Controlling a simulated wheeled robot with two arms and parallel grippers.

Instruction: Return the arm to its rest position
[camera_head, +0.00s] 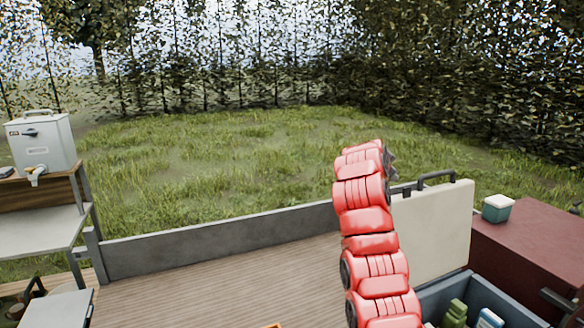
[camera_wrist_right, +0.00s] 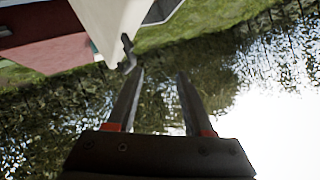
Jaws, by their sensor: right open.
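My right arm (camera_head: 372,235) is red and segmented and rises upright from the bottom edge of the head view, right of centre. Its top end stands in front of the grass and beside the pale panel; the gripper fingers are not clear there. In the right wrist view my right gripper (camera_wrist_right: 158,100) shows two dark, straight fingers set apart with nothing between them. The wrist view is tilted, with hedge and bright sky beyond the fingertips. My left gripper is in neither view.
A pale panel with a black handle (camera_head: 440,225) stands close right of the arm. A dispenser (camera_head: 42,143) stands far left. The wooden deck (camera_head: 230,285) is mostly clear.

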